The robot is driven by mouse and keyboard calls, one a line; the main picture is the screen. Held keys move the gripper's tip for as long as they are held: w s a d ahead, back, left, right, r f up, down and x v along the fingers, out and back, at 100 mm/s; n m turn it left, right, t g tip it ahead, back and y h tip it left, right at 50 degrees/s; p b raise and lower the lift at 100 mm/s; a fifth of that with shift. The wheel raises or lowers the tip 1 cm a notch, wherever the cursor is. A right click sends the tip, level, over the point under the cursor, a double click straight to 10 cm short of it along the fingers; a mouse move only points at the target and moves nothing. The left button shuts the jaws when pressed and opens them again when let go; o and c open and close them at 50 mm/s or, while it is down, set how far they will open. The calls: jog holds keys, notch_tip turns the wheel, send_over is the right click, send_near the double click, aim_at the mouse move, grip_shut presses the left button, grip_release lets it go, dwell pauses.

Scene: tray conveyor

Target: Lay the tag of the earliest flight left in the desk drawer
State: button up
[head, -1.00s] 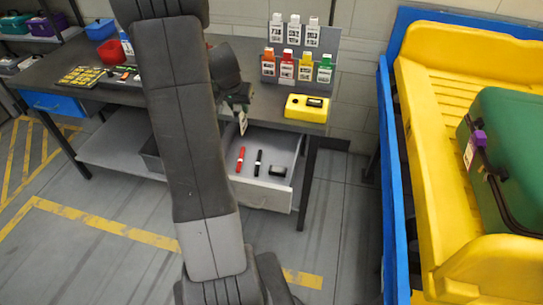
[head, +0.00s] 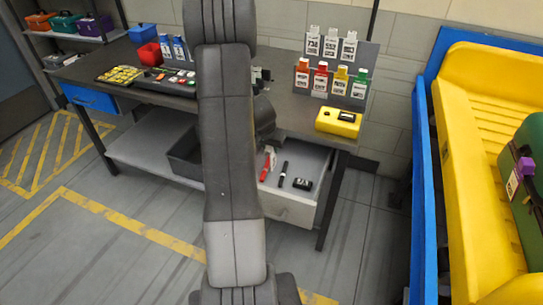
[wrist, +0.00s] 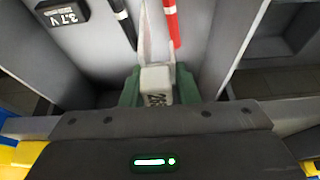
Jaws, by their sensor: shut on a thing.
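My gripper (wrist: 157,92) is shut on a white tag (wrist: 155,74) with dark print, only partly legible, and a pale strap. The tag is low over or in the open grey desk drawer (head: 281,209); I cannot tell whether it touches the floor. In the head view my arm hides most of the gripper, and the tag (head: 271,156) shows as a small white patch. A red pen-like item (wrist: 171,22), a black one (wrist: 123,20) and a black battery block (wrist: 62,12) marked 3.7 V lie in the drawer beside the tag.
A rack (head: 361,78) on the desk holds white tags above and coloured-top tags below. A yellow device (head: 338,122) sits at the desk's right end. A yellow conveyor tray (head: 490,110) in a blue frame carries a green case (head: 526,175) at right.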

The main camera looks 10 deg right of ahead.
jog(key=shift+f+b, duration=0.35)
jog(key=shift+f, duration=1.2)
jog(key=shift+f, duration=0.2)
jog(key=o, duration=1)
jog(key=shift+r, duration=0.15)
jog(key=p+v, duration=0.1)
jog(key=v, duration=1.1)
jog(key=shift+d+r, duration=0.1)
